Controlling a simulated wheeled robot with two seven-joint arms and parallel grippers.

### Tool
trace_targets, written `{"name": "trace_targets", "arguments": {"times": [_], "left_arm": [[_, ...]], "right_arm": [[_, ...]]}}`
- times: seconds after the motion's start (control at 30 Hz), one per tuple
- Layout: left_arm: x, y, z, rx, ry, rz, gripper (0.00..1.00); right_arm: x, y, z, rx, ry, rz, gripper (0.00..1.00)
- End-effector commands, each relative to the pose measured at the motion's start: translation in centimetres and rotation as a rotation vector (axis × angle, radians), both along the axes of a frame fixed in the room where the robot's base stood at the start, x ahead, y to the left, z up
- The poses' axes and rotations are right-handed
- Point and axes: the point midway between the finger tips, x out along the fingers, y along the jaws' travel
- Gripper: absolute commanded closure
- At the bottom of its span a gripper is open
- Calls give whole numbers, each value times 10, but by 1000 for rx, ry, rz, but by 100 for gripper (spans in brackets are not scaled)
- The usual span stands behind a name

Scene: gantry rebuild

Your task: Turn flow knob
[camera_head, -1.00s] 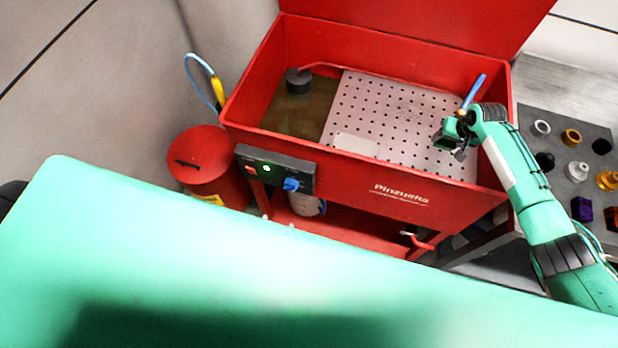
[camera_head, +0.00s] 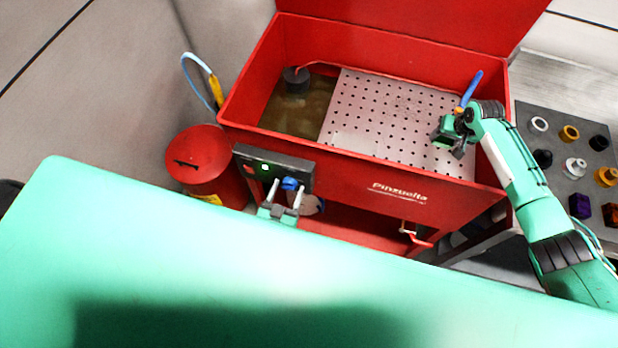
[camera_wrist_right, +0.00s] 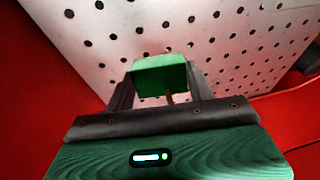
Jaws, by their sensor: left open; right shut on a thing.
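The blue flow knob (camera_head: 290,184) is on the dark control panel (camera_head: 305,170) on the front of the red parts washer. My left gripper (camera_head: 284,189) is in front of the panel, its two pale fingers apart and pointing up at it. The fingers are around or just in front of the knob; I cannot tell if they touch it. My right gripper (camera_head: 452,138) is over the perforated tray and shut on a green block-like thing (camera_wrist_right: 158,77), seen between its fingers in the right wrist view.
A blue-handled brush (camera_head: 472,88) stands beside my right gripper. The perforated tray (camera_head: 375,110) and a dark cylinder (camera_head: 296,80) are in the basin. A red bin (camera_head: 200,160) stands left. Several coloured parts lie on a grey table (camera_head: 560,195) at right. My green body covers the foreground.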

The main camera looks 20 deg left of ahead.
Motion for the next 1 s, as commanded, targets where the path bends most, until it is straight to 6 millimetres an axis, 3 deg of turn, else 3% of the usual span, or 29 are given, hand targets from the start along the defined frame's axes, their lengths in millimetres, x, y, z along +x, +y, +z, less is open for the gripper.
{"name": "trace_targets", "arguments": {"times": [0.3,0.53,1.0], "left_arm": [[3,0,0,-1,0,0,40],[3,0,0,-1,0,0,83],[3,0,0,-101,0,1,84]], "right_arm": [[0,0,1,0,-1,0,73],[0,0,1,0,-1,0,73],[0,0,1,0,-1,0,73]]}}
